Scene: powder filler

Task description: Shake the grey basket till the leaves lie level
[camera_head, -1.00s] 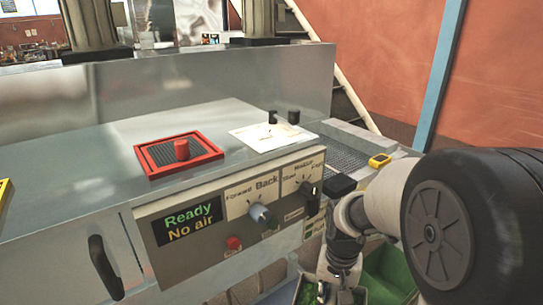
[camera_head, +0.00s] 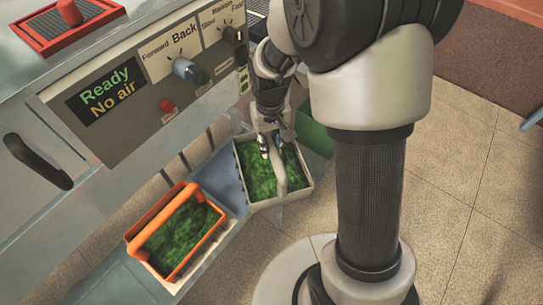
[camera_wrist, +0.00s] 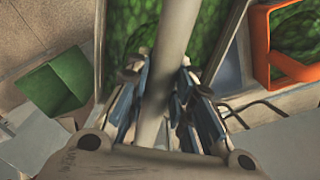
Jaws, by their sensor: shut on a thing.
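The grey basket (camera_head: 302,186) stands below the machine's control panel, with green leaves (camera_head: 259,178) inside. In the head view the leaves cover its floor; I cannot tell if they lie level. Its grey handle (camera_head: 279,172) runs across the top. My gripper (camera_head: 270,147) is over the basket, pointing down. In the wrist view my gripper (camera_wrist: 160,110) has its fingers on both sides of the handle (camera_wrist: 172,45) and is shut on it. The leaves (camera_wrist: 128,28) show on both sides of the handle, partly hidden by the fingers.
An orange basket (camera_head: 134,251) with leaves stands at the left on the same bluish ledge (camera_head: 217,175). A green bin (camera_head: 316,138) is just right of the grey basket. The machine panel (camera_head: 130,95) reads "Ready, No air". Tiled floor (camera_head: 465,170) at the right is open.

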